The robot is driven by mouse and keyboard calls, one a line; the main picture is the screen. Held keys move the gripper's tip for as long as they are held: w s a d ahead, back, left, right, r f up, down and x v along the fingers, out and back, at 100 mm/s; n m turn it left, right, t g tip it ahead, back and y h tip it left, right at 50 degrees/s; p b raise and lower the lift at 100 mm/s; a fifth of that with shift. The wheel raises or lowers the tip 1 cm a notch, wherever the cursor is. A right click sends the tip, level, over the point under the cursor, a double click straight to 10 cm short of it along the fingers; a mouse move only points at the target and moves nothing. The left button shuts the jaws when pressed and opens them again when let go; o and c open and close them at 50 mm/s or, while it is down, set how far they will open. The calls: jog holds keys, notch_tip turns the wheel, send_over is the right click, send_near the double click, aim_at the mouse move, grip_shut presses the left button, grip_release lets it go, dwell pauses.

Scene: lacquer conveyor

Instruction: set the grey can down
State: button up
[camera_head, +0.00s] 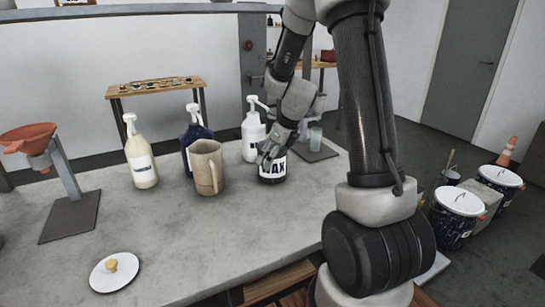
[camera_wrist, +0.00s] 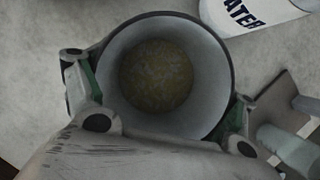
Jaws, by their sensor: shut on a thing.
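My gripper (camera_head: 270,155) is shut on the grey can (camera_head: 272,171), a dark round can with a white label whose visible letters end in "AX". The can is upright at the far right part of the grey worktop (camera_head: 230,240). I cannot tell whether its base touches the top. In the wrist view the can (camera_wrist: 216,85) is open, with a pale inside wall and a mottled brownish content at the bottom. The fingers of my gripper (camera_wrist: 158,85) sit on either side of its rim.
A white pump bottle (camera_head: 251,138) stands close behind the can; its label reads "WATER" in the wrist view (camera_wrist: 255,12). A beige jug (camera_head: 206,170), a blue bottle (camera_head: 193,130) and a cream bottle (camera_head: 140,160) stand left. The front middle is clear.

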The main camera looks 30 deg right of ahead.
jog(key=o, duration=1.7)
jog(key=shift+f, duration=0.1)
jog(key=v, duration=1.2)
jog(key=s+a+r+n+h, duration=0.1)
jog(key=s+r+n, duration=0.2)
jog(key=s+n, duration=0.9)
jog(key=s+a+r+n+h, duration=0.1)
jog(key=s+r+n, duration=0.3)
jog(key=s+n, duration=0.9)
jog(key=a+n, duration=0.1)
jog(key=n, duration=0.3)
jog(key=shift+s+a+n, duration=0.15)
jog(key=shift+n, duration=0.25)
